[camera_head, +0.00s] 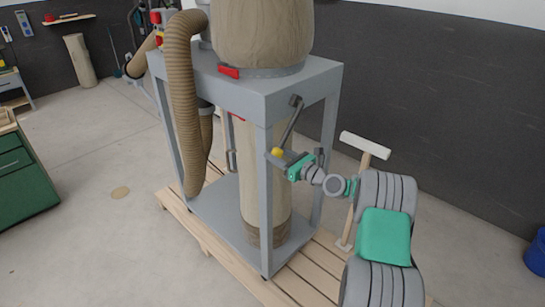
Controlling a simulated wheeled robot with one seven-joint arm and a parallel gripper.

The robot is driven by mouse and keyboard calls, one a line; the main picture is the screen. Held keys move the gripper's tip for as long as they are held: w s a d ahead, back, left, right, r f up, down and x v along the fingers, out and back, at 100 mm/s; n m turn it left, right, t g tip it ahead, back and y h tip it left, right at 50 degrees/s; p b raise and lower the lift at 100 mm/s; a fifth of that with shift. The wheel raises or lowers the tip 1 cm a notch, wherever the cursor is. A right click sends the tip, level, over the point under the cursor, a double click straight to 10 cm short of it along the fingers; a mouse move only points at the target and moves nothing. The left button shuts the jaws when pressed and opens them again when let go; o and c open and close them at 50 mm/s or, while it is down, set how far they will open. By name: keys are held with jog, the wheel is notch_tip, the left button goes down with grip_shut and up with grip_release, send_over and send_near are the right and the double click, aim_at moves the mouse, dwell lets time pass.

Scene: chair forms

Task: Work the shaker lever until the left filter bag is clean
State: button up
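A beige filter bag (262,35) stands on top of the grey dust collector frame (290,85), its top cut off by the picture. I cannot tell whether it is the left one. A dark shaker lever (291,124) slants down from a pivot on the frame's right side. A yellow knob (277,152) shows at its lower end. My gripper (287,163) is at the knob, reaching in from the right. The fingers are small and overlap the lever end, so I cannot tell whether they grip it. The bag's dust level cannot be read.
A ribbed hose (183,100) runs down the left side. A T-shaped broom (365,146) stands behind my arm. A green cabinet (25,180) is at left, a blue bin (536,253) at right.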

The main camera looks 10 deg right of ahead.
jog(key=shift+r, duration=0.1)
jog(key=w+d+f+b, duration=0.1)
jog(key=d+f+b, duration=0.1)
jog(key=w+d+f+b, duration=0.1)
jog(key=d+b, duration=0.1)
jog(key=shift+w, duration=0.3)
jog(key=w+d+b, duration=0.1)
jog(key=w+d+f+b, duration=0.1)
jog(key=b, duration=0.1)
jog(key=shift+d+f, duration=0.15)
jog(key=shift+d, duration=0.25)
dwell(0.7)
